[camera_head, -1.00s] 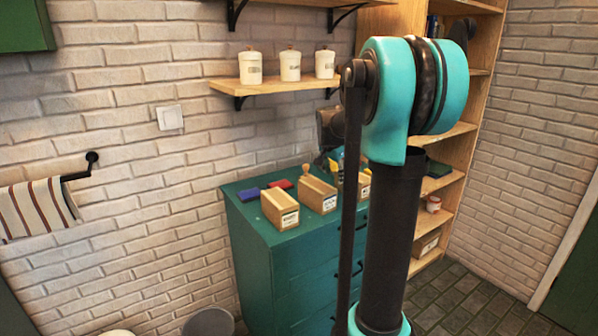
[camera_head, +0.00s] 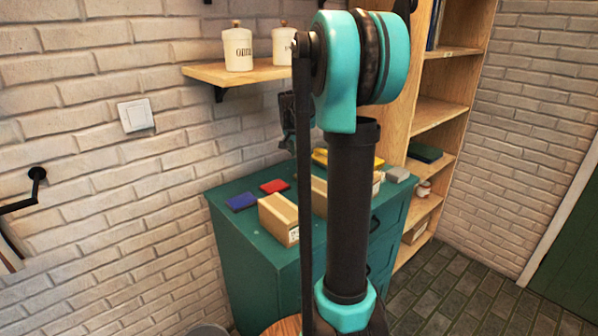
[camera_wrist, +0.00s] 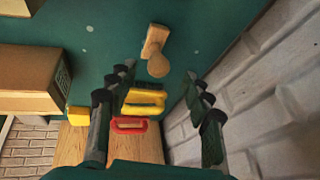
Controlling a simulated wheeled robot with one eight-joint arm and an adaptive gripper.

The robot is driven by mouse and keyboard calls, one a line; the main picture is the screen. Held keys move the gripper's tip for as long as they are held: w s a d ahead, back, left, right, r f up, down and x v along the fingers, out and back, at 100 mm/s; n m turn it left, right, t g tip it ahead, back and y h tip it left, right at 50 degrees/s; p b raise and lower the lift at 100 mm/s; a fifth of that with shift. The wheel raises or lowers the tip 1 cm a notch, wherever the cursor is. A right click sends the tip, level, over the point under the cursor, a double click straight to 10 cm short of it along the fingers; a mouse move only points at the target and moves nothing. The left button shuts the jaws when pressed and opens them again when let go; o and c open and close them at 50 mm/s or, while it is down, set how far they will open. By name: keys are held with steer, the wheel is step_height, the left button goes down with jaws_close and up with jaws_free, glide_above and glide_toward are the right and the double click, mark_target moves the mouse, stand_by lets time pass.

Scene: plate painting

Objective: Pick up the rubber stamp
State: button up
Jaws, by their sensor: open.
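The rubber stamp (camera_wrist: 155,48), with a pale wooden base and a rounded knob handle, is near the top middle of the wrist view, against the green cabinet top (camera_wrist: 105,45). My gripper (camera_wrist: 160,70) is open, with one dark finger on each side of the picture. The stamp appears between and beyond the fingertips, with nothing held. In the head view the stamp is not visible; my arm hides part of the cabinet top (camera_head: 250,222).
A wooden box (camera_wrist: 30,88) lies left of the fingers. A yellow-handled thing (camera_wrist: 145,100) and a red-handled one (camera_wrist: 128,125) show between them. The white brick wall (camera_wrist: 260,90) is close on the right. Red (camera_head: 273,186) and blue (camera_head: 241,201) pads lie on the cabinet.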

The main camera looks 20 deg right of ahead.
mark_target(301, 161)
steer(key=x, duration=0.5)
steer(key=shift+d+f, duration=0.1)
steer(key=shift+f, duration=0.05)
jaws_close()
